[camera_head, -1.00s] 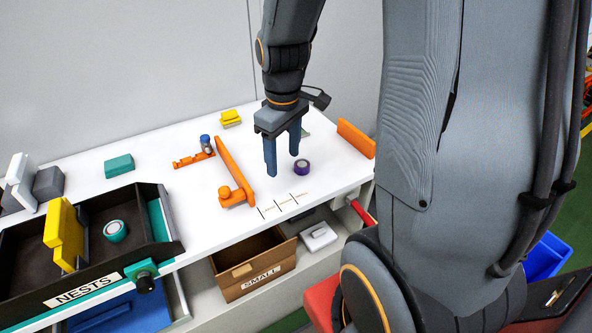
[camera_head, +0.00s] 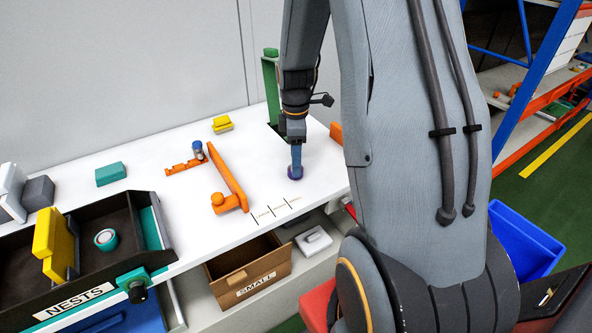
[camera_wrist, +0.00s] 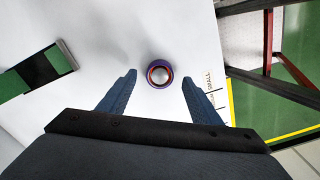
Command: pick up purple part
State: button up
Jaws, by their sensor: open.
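The purple part (camera_head: 295,173) is a small round piece lying on the white table. In the wrist view the purple part (camera_wrist: 159,74) shows as a ring with an orange-red inner edge and a pale centre. My gripper (camera_head: 296,160) points down and, in the head view, its fingers overlap the part and hide some of it. In the wrist view my gripper (camera_wrist: 159,78) is open and empty, with one blue finger on each side of the part's line and the part apart from both, centred between the tips.
An orange bar fixture (camera_head: 232,180) stands left of the part on the white table (camera_head: 180,200). A yellow block (camera_head: 222,124), a teal block (camera_head: 111,173) and a green upright (camera_head: 270,85) are also there. A cardboard box (camera_head: 250,275) sits below the front edge.

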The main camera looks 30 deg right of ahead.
jog(key=shift+f, duration=1.45)
jog(key=c, duration=1.3)
jog(key=shift+r, duration=0.15)
